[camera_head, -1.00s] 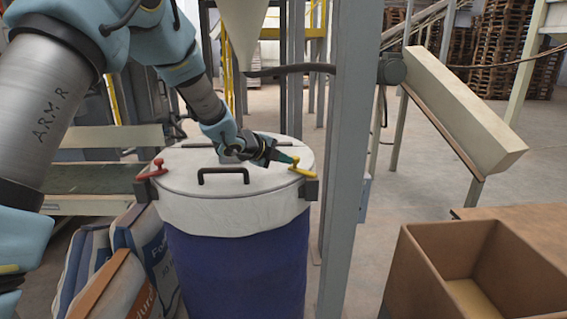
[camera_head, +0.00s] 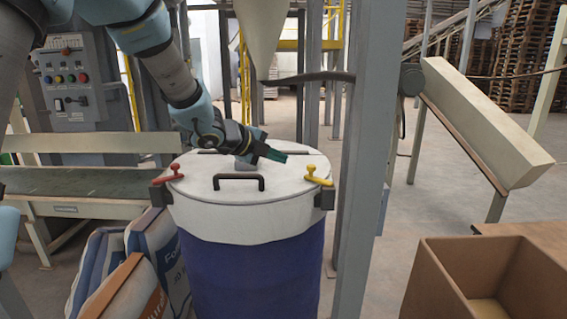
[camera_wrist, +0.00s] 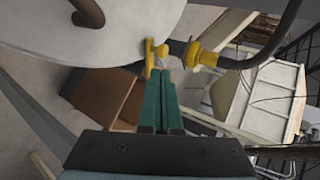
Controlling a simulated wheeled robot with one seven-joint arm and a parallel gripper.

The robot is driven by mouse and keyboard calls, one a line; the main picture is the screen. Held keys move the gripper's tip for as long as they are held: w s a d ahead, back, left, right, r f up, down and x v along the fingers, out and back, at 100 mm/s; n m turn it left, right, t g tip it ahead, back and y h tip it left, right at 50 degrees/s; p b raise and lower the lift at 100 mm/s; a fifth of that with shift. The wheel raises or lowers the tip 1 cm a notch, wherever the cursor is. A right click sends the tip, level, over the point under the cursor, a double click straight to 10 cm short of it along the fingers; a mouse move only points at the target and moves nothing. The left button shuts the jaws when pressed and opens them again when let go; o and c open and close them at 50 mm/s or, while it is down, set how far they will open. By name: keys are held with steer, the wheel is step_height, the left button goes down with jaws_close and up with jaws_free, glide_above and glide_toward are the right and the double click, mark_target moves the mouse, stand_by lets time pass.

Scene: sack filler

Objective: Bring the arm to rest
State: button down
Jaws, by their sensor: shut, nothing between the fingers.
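My gripper (camera_head: 275,155) is above the back right part of the white round lid of the blue drum, with its fingers pointing right. It also shows in the wrist view (camera_wrist: 161,82), where its green fingers are together and hold nothing. The lid (camera_head: 250,198) has a black handle (camera_head: 238,182) at its front. A red clamp lever (camera_head: 170,172) is on its left rim and a yellow clamp lever (camera_head: 318,177) on its right rim. The yellow lever also shows beyond my fingertips in the wrist view (camera_wrist: 152,55); whether they touch is unclear there, but the head view shows them apart.
A grey post (camera_head: 368,150) stands close right of the drum. A hopper cone (camera_head: 258,35) hangs behind the lid. A control panel (camera_head: 72,85) and conveyor (camera_head: 80,185) are at left. Filled sacks (camera_head: 150,260) lean left of the drum. A cardboard box (camera_head: 450,285) stands at front right.

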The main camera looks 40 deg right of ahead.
steer(key=w+a+f+n+t+y, duration=0.1)
steer(key=w+a+n+t+y, duration=0.2)
steer(key=a+n, duration=0.45)
steer(key=w+a+f+n+t+y, duration=0.15)
steer(key=w+a+n, duration=0.3)
steer(key=a, duration=0.65)
steer(key=w+a+f+n+t+y, duration=0.1)
steer(key=w+a+f+n+y, duration=0.25)
steer(key=a, duration=0.65)
steer(key=s+a+f+n+g+y, duration=0.1)
steer(key=s+a+n+g+y, duration=0.1)
steer(key=s+a+n, duration=0.4)
steer(key=s+a+f+n+g+y, duration=0.1)
steer(key=s+a+f+n+g, duration=0.1)
steer(key=s+a+n, duration=0.4)
steer(key=a+n+g, duration=0.1)
steer(key=a+n, duration=0.4)
steer(key=a, duration=0.4)
steer(key=shift+s+y, duration=0.4)
